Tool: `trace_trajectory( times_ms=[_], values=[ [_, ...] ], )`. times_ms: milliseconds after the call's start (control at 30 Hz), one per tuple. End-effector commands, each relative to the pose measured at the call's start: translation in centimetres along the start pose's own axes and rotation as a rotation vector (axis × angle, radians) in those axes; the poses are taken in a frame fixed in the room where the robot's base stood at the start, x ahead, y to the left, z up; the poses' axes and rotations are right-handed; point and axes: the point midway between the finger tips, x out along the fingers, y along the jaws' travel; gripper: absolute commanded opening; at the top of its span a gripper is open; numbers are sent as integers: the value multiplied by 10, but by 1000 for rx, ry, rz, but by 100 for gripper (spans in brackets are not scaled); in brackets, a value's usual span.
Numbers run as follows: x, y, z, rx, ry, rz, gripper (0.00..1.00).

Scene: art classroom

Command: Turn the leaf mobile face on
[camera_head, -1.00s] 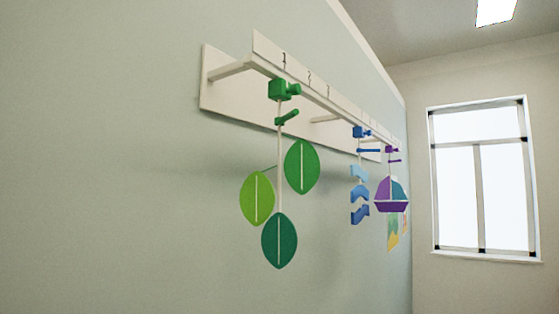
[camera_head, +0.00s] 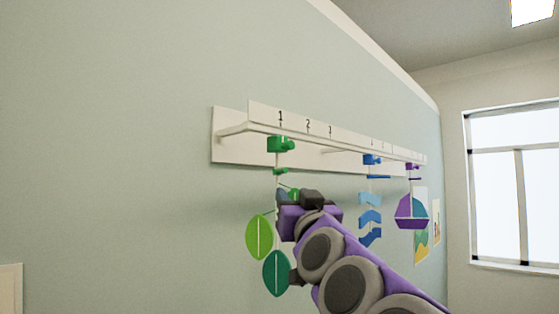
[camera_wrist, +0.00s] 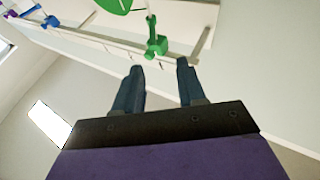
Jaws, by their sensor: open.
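The leaf mobile hangs under the white rail by the number 1, from a green clamp (camera_head: 282,145). Its light green leaf (camera_head: 259,237) and dark green leaf (camera_head: 276,272) show; the third leaf is mostly hidden behind my arm. A small green bar (camera_head: 281,170) sits on its rod below the clamp. My gripper (camera_wrist: 159,66) is open and empty in the wrist view, its two dark fingers apart. A green part of the mobile (camera_wrist: 155,45) shows just beyond the fingertips, between them; I cannot tell whether they touch it.
A blue wave mobile (camera_head: 370,215) and a purple boat mobile (camera_head: 411,213) hang farther along the rail (camera_head: 350,139). The pale green wall (camera_head: 120,150) stands close behind the mobiles. A window (camera_head: 515,190) is at the right.

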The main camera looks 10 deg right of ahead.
Motion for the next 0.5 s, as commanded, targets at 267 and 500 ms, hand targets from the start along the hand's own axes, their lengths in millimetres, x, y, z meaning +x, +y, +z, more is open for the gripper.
trace_trajectory(
  times_ms=[267, 500],
  values=[
    [23, 13, -1, 7, 5, 8, 40],
    [55, 11, -1, 6, 4, 8, 40]
  ],
)
